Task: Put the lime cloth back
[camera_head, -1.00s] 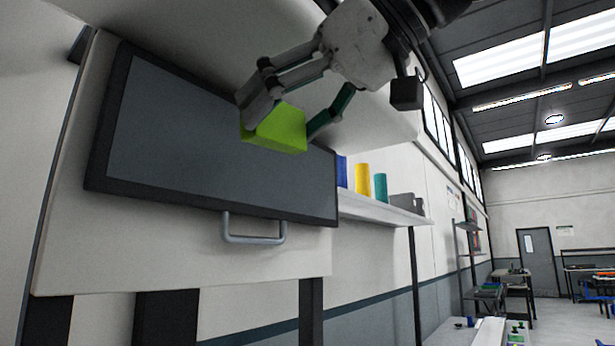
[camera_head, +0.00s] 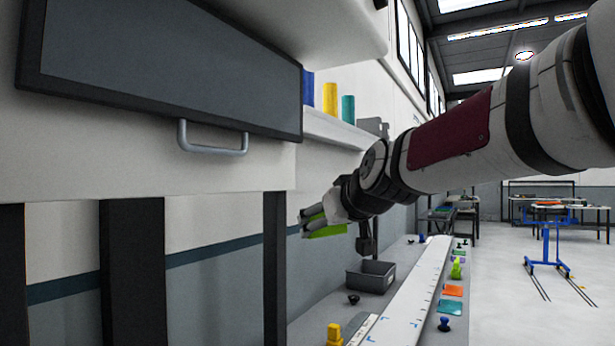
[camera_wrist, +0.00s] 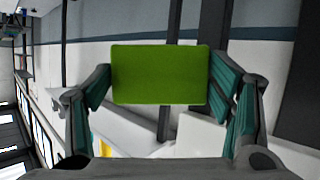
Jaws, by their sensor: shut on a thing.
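The lime cloth (camera_head: 328,231) is a bright green folded block. My gripper (camera_head: 312,222) is shut on it and holds it in the air, left of the long bench and in front of the wall. In the wrist view the lime cloth (camera_wrist: 160,75) sits flat-faced between the two teal-padded fingers of my gripper (camera_wrist: 162,85). Part of the cloth is hidden behind the fingers in the head view.
A grey bin (camera_head: 371,277) stands below and right of my gripper. A long white strip (camera_head: 412,290) runs along the bench, with coloured cards and small knobs beside it. A grey framed panel with a handle (camera_head: 213,150) is at left. A shelf (camera_head: 335,128) holds coloured rolls.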

